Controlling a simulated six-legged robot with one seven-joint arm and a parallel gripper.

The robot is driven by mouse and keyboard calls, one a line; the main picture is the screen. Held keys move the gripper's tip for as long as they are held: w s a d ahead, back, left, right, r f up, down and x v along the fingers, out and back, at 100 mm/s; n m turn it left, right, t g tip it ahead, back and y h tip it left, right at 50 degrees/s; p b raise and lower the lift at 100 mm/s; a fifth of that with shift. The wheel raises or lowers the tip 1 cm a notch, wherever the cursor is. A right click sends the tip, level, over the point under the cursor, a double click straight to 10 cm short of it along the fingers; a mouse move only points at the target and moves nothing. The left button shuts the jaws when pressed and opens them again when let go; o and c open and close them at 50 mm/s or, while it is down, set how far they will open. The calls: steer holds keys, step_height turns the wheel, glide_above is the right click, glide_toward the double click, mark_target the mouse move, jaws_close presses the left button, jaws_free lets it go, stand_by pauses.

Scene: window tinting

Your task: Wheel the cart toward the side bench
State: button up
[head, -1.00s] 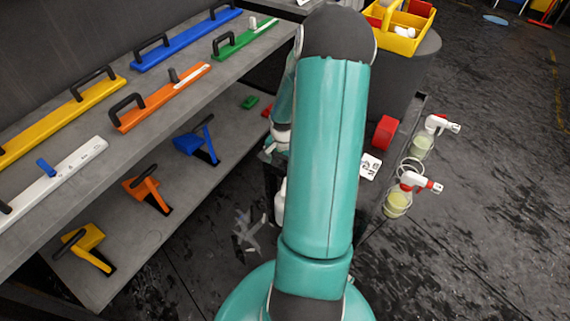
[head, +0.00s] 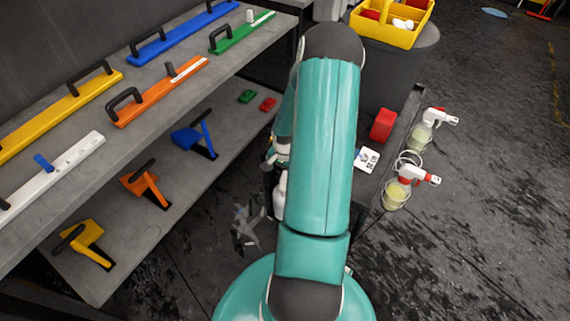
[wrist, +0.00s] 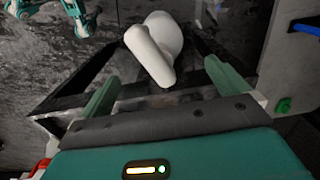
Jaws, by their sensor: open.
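My gripper (wrist: 162,70) is open in the wrist view, fingers apart. A white rounded object (wrist: 155,45) shows beyond and between the fingertips, over a dark frame; contact cannot be told. In the head view my gripper is mostly hidden behind my arm.
A yellow caddy (head: 392,20) sits on the grey bin (head: 395,75). Two spray bottles (head: 397,192) hang in rings on the cart's right side. Pale scraps (head: 246,228) lie on the floor between bench and arm. Open floor (head: 490,220) lies to the right.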

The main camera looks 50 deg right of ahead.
step_height(320, 180, down, 6)
steer(key=shift+f, duration=0.2)
steer(key=c, duration=1.9)
